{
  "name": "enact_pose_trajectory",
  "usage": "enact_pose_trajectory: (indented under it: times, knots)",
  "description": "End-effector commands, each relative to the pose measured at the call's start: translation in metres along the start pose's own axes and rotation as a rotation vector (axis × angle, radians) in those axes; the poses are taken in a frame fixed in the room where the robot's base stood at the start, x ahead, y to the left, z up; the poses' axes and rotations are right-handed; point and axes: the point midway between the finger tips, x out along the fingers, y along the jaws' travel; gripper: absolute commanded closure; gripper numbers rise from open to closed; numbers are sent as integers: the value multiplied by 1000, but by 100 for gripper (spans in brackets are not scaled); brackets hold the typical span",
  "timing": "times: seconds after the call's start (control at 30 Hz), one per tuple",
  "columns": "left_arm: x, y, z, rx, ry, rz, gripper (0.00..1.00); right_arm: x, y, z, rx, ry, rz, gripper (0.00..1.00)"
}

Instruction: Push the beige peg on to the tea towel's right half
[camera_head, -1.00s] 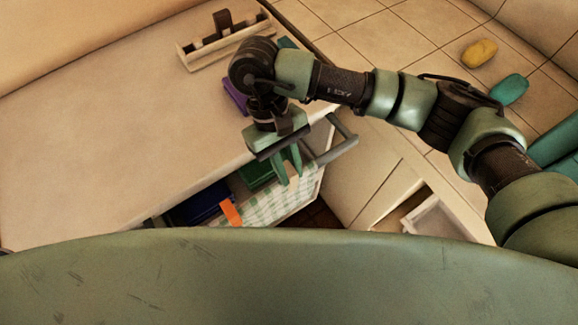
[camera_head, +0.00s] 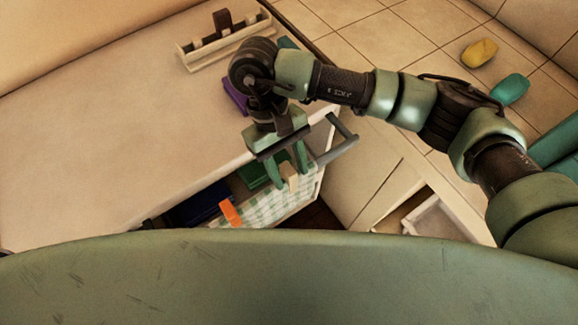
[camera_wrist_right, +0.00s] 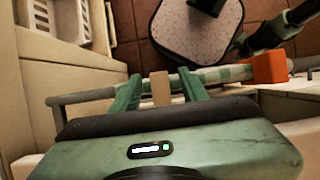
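The beige peg (camera_head: 291,178) stands upright at the right part of the green-and-white checked tea towel (camera_head: 264,210), which hangs along the open drawer's front. My right gripper (camera_head: 288,168) is open around the peg, one finger on each side. In the right wrist view, the peg (camera_wrist_right: 160,88) shows between the spread fingertips, with a gap on both sides. The towel (camera_wrist_right: 222,73) runs right from it there. Whether the peg's lower end grips the cloth is hidden. My left gripper is not in view.
An orange peg (camera_head: 231,212) sits on the towel further left; it also shows in the wrist view (camera_wrist_right: 269,67). A blue item (camera_head: 200,204) and a green item (camera_head: 252,175) lie behind the towel. A grey handle (camera_head: 340,145) juts out right of my gripper.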

Motion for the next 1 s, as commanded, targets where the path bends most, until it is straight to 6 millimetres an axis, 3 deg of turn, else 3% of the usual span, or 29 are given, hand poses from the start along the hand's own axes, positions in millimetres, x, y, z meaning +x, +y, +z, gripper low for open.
enact_pose_trajectory:
  times: [0.27, 0.7, 1.0]
  knots:
    - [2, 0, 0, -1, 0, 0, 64, -5, 0, -1, 0, 3, 1, 55]
    - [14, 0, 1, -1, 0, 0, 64, -70, 0, -1, 1, 2, 2, 55]
    - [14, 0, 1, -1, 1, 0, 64, -78, 0, 0, 0, -1, 0, 55]
